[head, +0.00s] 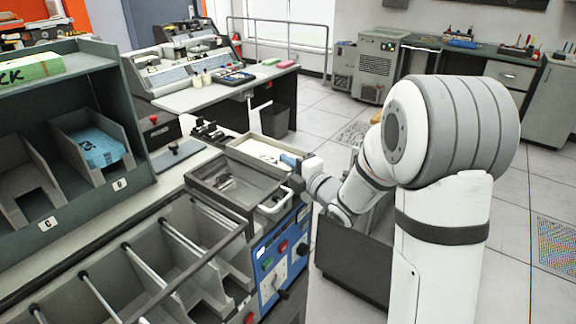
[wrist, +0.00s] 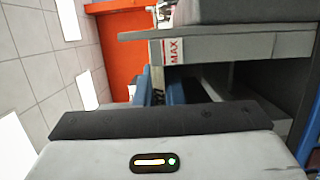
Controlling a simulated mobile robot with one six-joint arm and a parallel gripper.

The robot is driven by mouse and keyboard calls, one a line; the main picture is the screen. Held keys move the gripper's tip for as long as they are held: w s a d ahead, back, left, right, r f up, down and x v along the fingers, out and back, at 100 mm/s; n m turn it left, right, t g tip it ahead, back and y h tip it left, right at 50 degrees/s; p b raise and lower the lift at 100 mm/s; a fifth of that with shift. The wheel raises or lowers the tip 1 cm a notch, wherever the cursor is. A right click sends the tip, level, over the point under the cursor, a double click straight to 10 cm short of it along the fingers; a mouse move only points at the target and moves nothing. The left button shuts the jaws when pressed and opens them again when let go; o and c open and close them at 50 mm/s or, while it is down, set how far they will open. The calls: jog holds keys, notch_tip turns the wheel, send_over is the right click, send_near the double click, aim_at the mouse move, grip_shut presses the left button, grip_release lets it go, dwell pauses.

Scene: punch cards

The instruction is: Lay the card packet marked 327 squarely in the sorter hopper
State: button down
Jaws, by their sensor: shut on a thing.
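A pale, cream-topped card packet (head: 262,149) shows in the head view at the far right corner of the sorter, within grey edges that look like the hopper (head: 232,151). Its number cannot be read. My gripper (head: 290,160) reaches in from the right, its blue part at the packet's right end, and is shut on it. I cannot tell whether the packet rests on the hopper floor. In the wrist view, a grey hopper wall with a red MAX label (wrist: 174,50) stands just beyond my blue fingers, and the packet is not clearly visible.
An open grey tray (head: 205,182) with small dark items lies nearer on the sorter, beside a blue control panel (head: 283,255). Card pockets (head: 150,275) run along the front. A rack (head: 70,185) with a blue packet (head: 98,148) stands left. Floor is open at right.

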jog(key=shift+f+b, duration=3.65)
jog(key=shift+b, duration=0.8)
jog(key=c, duration=1.5)
grip_release()
jog(key=shift+o, duration=0.2)
jog(key=v, duration=0.7)
jog(key=shift+s+d, duration=0.3)
